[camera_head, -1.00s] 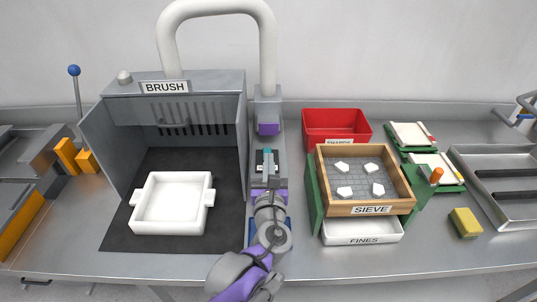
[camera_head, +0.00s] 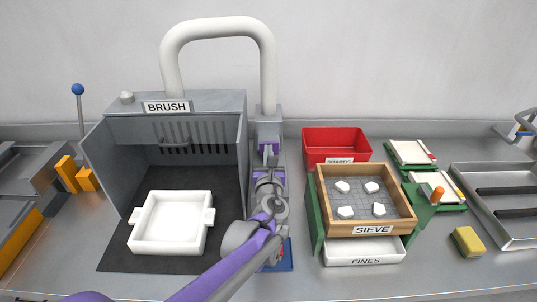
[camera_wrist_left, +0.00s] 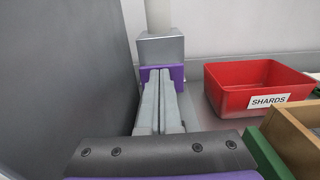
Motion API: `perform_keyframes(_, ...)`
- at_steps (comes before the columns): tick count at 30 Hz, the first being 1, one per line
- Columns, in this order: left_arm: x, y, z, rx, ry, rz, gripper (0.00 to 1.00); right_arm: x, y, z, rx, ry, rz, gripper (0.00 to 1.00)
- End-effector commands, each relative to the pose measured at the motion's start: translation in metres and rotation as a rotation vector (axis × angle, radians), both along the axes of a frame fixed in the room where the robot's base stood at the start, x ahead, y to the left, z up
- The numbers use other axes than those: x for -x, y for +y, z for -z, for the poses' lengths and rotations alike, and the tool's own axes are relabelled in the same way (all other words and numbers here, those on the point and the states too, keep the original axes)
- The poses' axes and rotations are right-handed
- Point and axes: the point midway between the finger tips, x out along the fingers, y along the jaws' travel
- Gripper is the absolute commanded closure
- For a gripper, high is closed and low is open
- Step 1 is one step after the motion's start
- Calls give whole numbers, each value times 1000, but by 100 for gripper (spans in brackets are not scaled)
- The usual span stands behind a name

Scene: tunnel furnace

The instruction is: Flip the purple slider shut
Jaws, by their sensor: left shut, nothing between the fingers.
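The purple slider (camera_head: 262,147) sits at the foot of the grey block under the white pipe, right of the brush hood. It also shows in the left wrist view as a purple plate (camera_wrist_left: 177,72) on the block, partly hidden behind my fingers. My left gripper (camera_head: 268,150) is shut and empty, reaching away from me along the narrow strip beside the hood. Its fingertips (camera_wrist_left: 161,74) overlap the slider in the picture; I cannot tell whether they touch it. My right gripper is not in view.
The brush hood (camera_head: 117,150) stands close on the left, with a white tray (camera_head: 150,246) in front. A red shards bin (camera_head: 336,141) and the wooden sieve (camera_head: 347,228) stand on the right. The white pipe (camera_head: 268,80) rises above the block.

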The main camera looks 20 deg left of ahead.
Motion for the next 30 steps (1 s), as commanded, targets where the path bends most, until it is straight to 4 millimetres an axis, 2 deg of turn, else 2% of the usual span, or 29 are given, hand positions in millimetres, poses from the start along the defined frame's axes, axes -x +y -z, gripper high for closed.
perform_keyframes(5,-6,2,0,0,0,-1,100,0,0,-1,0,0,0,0)
perform_keyframes(12,-49,14,-1,0,-1,-1,100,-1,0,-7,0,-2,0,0)
perform_keyframes(15,-60,17,-1,0,0,0,100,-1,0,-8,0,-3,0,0)
perform_keyframes(30,-63,19,-1,-2,-1,-2,100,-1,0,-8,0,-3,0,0)
